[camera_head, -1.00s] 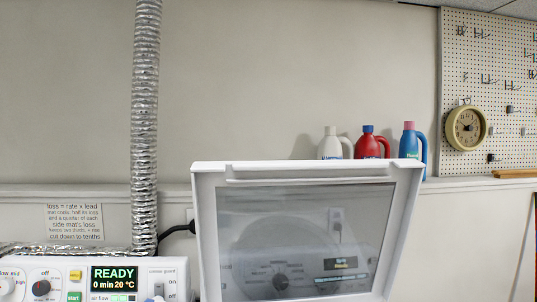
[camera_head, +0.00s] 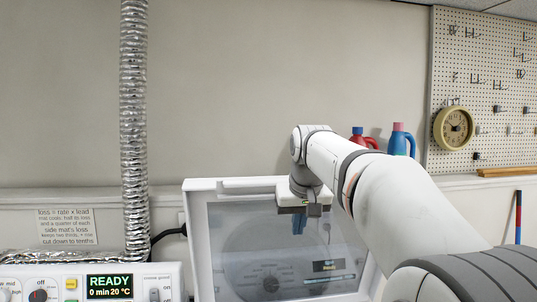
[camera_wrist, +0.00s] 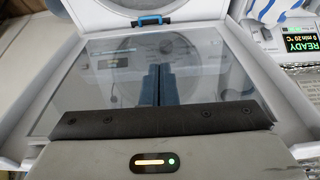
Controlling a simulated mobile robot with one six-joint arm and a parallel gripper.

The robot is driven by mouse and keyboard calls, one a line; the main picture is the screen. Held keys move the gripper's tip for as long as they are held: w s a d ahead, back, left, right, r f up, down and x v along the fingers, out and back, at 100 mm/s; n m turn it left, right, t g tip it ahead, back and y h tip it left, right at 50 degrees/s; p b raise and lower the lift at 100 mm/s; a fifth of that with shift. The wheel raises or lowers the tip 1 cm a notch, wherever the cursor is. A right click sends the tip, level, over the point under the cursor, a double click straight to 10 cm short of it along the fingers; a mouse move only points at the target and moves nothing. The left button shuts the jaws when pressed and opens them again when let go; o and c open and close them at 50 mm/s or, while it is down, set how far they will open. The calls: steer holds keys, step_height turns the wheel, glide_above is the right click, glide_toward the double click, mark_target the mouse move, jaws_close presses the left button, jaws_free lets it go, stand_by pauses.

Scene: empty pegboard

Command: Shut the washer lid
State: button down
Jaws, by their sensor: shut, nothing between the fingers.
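The washer lid (camera_head: 196,245) stands raised, a white frame around a clear grey pane, at bottom centre in the head view. The washer's controls show dimly through or in the pane. My gripper (camera_head: 299,226) points down at the lid's upper part, its blue fingers together and empty, overlapping the pane. The wrist view shows the fingers (camera_wrist: 158,80) over the pane, with the white lid frame (camera_wrist: 45,60) around it. A blue piece (camera_wrist: 150,20) shows at the far edge of the pane. I cannot tell whether the fingers touch the lid.
A panel reading READY (camera_head: 110,287) and a foil duct (camera_head: 134,120) are at left.

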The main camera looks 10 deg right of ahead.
steer(key=w+d+r+t+p, duration=0.1)
steer(key=w+r+p, duration=0.2)
steer(key=w+r, duration=0.5)
steer(key=w+d+r+t+p, duration=0.1)
steer(key=w+r+p, duration=0.4)
steer(key=r, duration=0.6)
steer(key=w+f+b, duration=0.1)
steer(key=f, duration=0.2)
steer(key=w+f+b, duration=0.1)
steer(key=f, duration=0.2)
steer(key=w+f+b, duration=0.1)
steer(key=f, duration=0.2)
steer(key=shift+a, duration=0.15)
steer(key=shift+s+f, duration=0.1)
steer(key=shift+s, duration=0.15)
steer(key=shift+f, duration=0.2)
steer(key=shift+s, duration=0.15)
steer(key=shift+r, duration=0.1)
